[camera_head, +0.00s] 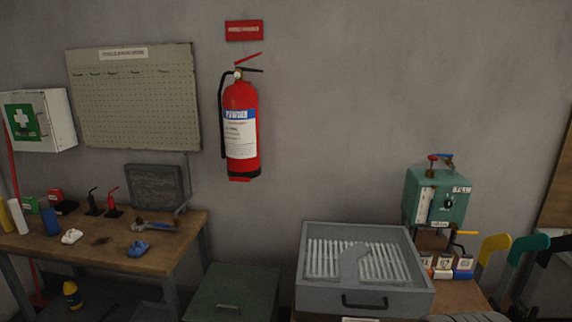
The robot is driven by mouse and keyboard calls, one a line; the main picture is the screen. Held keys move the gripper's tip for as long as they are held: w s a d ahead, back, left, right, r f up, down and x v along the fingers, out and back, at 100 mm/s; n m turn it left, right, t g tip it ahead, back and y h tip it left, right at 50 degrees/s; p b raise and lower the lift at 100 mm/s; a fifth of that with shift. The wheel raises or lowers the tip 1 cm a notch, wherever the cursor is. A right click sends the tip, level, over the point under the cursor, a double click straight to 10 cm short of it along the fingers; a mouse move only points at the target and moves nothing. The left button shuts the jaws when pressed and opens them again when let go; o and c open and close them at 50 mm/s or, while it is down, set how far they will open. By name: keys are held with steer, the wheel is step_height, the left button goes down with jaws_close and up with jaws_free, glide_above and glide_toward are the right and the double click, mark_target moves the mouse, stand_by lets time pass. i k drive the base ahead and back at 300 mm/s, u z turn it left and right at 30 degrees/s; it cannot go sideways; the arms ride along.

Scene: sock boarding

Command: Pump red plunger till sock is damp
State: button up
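A small red upright item with a thin angled top (112,203) stands on the left bench beside a similar black one; I cannot tell whether it is the plunger. A red-topped fitting (434,157) also sits on the green box at the right. A flat grey shape (354,262), possibly the sock, lies on the ribbed floor of a grey tray (410,292). Its dampness cannot be told. Foot-shaped forms stand at the right edge, one yellow (493,247) and one teal (530,247). My gripper is not in view.
The wooden bench (180,233) at the left holds bottles and small items. A red fire extinguisher (240,128) hangs on the wall. A green chest (235,292) stands between bench and tray. The green box (452,212) has a dial. Small labelled blocks (444,268) sit below it.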

mark_target(434, 158)
steer(key=u, duration=0.05)
steer(key=k, duration=0.65)
steer(key=z, duration=0.7)
steer(key=i, duration=1.6)
steer(key=u, duration=0.45)
